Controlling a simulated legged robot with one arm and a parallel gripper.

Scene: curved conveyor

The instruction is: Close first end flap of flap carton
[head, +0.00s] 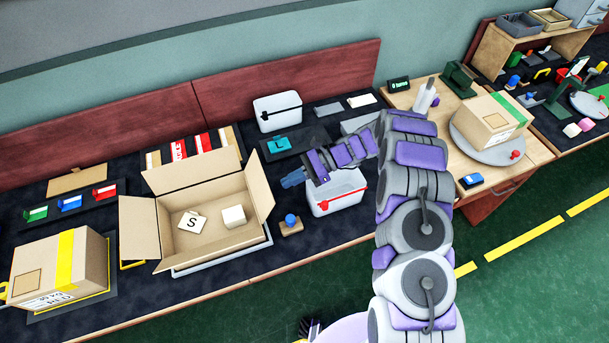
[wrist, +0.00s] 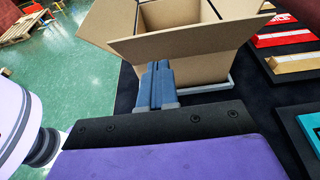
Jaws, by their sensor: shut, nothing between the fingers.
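The flap carton (head: 203,244) stands open on a light tray on the dark bench, left of the middle in the head view. Its flaps stand up or lean outward: the left end flap (head: 139,228), the right end flap (head: 260,187) and the back flap (head: 190,171). A card marked S and a small pale block lie inside. In the wrist view the carton (wrist: 190,68) is straight ahead, with a flap (wrist: 185,42) leaning toward me. My gripper (head: 284,182) is shut and empty, right of the right end flap; its blue fingers (wrist: 157,72) overlap the carton in the wrist view. Contact cannot be told.
A blue-knobbed block (head: 291,224) sits right of the carton.

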